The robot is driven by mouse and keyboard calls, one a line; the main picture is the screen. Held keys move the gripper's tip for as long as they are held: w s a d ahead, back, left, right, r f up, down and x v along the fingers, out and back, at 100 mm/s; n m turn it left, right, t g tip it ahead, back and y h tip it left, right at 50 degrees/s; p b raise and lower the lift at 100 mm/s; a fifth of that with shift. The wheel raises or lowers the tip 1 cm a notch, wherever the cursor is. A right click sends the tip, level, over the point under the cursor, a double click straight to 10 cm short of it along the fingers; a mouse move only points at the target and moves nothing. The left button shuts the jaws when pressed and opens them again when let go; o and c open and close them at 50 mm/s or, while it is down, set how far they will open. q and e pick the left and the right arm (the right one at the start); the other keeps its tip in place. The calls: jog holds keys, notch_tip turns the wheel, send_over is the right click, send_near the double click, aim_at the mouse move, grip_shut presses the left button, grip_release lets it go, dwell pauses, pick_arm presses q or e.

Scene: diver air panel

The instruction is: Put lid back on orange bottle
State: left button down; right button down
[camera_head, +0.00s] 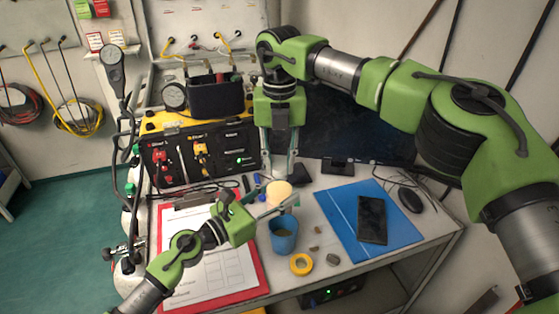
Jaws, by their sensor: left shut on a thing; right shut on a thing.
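A pale cream-orange round thing (278,192) is near the middle of the table, between my two grippers; it looks like the lid or top of the orange bottle, but I cannot tell which. My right gripper (278,177) points down from above, its fingers on either side of the round thing's upper part, shut on it. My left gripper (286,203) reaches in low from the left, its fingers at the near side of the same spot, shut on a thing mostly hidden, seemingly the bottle. The bottle's body is not clearly visible, so I cannot tell whether lid and bottle touch.
A red clipboard (254,268) lies below my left arm. A blue folder (393,232) with a dark phone (372,221) lies right. The air panel (222,145) stands behind.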

jog(key=m, duration=0.4)
jog(key=c, duration=1.6)
grip_release()
jog(key=shift+c, duration=0.2)
notch_tip(320, 180, up, 12)
pick_arm(q)
jog(key=c, duration=1.1)
grip_release()
